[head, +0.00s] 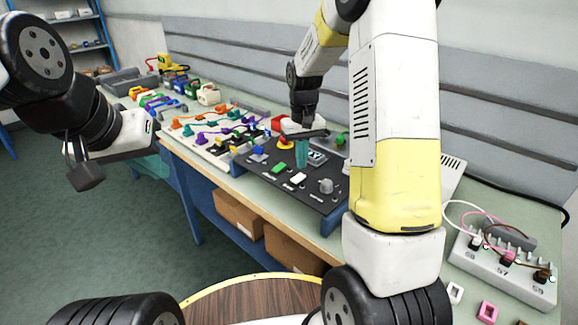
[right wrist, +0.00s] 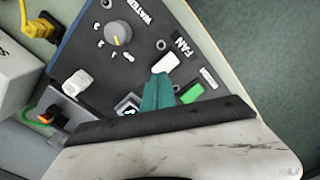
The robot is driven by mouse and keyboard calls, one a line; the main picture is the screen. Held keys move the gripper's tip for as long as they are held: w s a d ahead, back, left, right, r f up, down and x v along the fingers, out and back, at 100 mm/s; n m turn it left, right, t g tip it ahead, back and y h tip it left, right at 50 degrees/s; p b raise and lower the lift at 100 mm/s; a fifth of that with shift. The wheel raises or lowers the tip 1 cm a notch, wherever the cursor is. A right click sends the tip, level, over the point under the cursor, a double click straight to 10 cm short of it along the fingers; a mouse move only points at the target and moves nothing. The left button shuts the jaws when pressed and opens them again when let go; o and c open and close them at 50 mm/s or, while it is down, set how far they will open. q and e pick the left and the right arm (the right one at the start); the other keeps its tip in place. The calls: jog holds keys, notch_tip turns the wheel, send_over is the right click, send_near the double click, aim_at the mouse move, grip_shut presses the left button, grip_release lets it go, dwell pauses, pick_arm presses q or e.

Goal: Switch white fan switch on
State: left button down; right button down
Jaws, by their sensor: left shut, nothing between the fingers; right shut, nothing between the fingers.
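The white fan switch (right wrist: 167,62) is a small white rocker on a black control panel (right wrist: 118,68), beside the word FAN in the right wrist view. It also shows in the head view (head: 298,178) near the panel's front edge. My right gripper (right wrist: 160,78) is shut and empty. Its teal fingertips point at the panel and overlap the switch's lower edge in the right wrist view; I cannot tell whether they touch. In the head view my right gripper (head: 301,165) is just behind the switch. My left gripper (head: 152,168) is shut, left of the bench.
A green switch (right wrist: 191,93) and a grey WATER knob (right wrist: 118,33) flank the fan switch. Another white switch (right wrist: 76,82) sits further back. A cable board (head: 205,135) stands left of the panel, a grey socket block (head: 505,265) right. Open floor lies at left.

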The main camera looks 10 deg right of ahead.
aim_at(301, 176)
jog(key=shift+r, duration=1.9)
jog(key=s+r+t+y, duration=0.1)
jog(key=s+r+t, duration=0.2)
jog(key=s+r, duration=0.8)
jog(key=s+a+r+m+t+y, duration=0.1)
jog(key=s+a+r+t, duration=0.1)
jog(key=s, duration=1.1)
jog(key=shift+s+r+t, duration=0.15)
jog(key=shift+r+t, duration=0.3)
jog(key=shift+t, duration=0.15)
jog(key=shift+a, duration=0.1)
